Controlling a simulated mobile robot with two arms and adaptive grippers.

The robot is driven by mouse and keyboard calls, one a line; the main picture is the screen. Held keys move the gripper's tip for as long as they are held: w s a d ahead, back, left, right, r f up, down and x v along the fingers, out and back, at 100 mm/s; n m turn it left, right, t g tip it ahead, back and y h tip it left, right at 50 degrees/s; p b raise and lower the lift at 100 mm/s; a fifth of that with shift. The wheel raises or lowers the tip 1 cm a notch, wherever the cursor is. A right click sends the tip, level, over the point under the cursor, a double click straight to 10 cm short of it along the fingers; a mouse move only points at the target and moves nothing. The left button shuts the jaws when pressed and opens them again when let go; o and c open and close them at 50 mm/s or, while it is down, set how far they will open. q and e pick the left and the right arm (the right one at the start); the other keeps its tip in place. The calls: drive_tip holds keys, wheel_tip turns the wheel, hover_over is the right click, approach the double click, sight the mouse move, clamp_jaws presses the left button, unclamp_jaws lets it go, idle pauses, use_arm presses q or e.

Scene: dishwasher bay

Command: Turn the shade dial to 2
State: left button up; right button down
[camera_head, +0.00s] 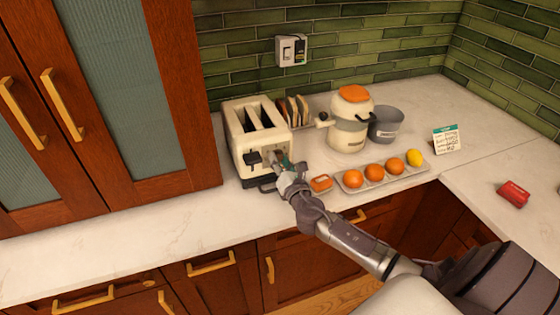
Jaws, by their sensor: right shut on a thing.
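The cream toaster (262,145) stands on the white counter near the tall wooden cabinet. It has two slots on top, and a black lever (253,159) on its front. My right gripper (279,174) is at the lower right of the toaster's front, shut on what appears to be the shade dial. The gripper hides most of the dial, so its setting cannot be read. A small teal patch shows beside the fingers. My left gripper is not in view.
A rack of bread slices (293,108), a cream juicer-like appliance (349,132) and a grey pot (386,125) stand behind. A card (446,140) and red item (513,194) are farther right.

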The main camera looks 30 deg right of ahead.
drive_tip(key=c, duration=0.8)
unclamp_jaws()
drive_tip(key=shift+s, duration=0.2)
drive_tip(key=v, duration=1.1)
drive_tip(key=shift+s+f, duration=0.1)
drive_tip(key=shift+s, duration=0.2)
